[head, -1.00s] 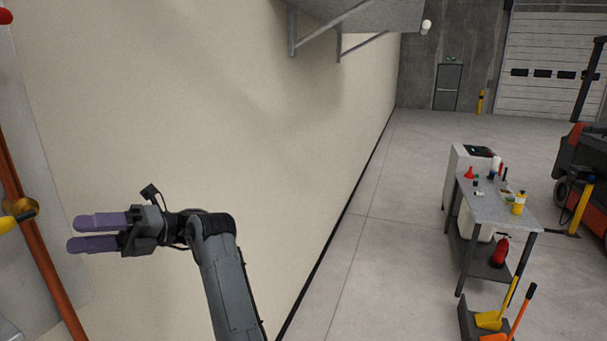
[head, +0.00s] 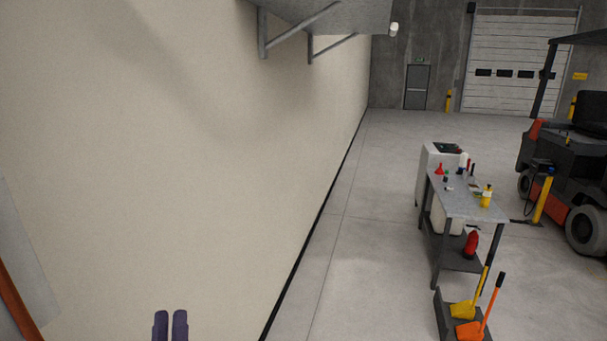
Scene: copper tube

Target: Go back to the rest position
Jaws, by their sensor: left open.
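My left gripper (head: 170,325) shows only as two purple fingers at the bottom edge, pointing up in the picture. The fingers stand slightly apart with nothing between them. The rest of the left arm is out of the frame. The copper tube (head: 17,305) shows as a short slanted piece at the lower left edge, well to the left of the gripper and apart from it. My right gripper is not in view.
A beige wall (head: 180,140) fills the left side, with a bracketed shelf (head: 330,12) high up. A grey workbench (head: 470,207) with bottles stands to the right. Behind it is a forklift (head: 570,160). A yellow and an orange tool (head: 480,315) stand at the lower right. The floor between is clear.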

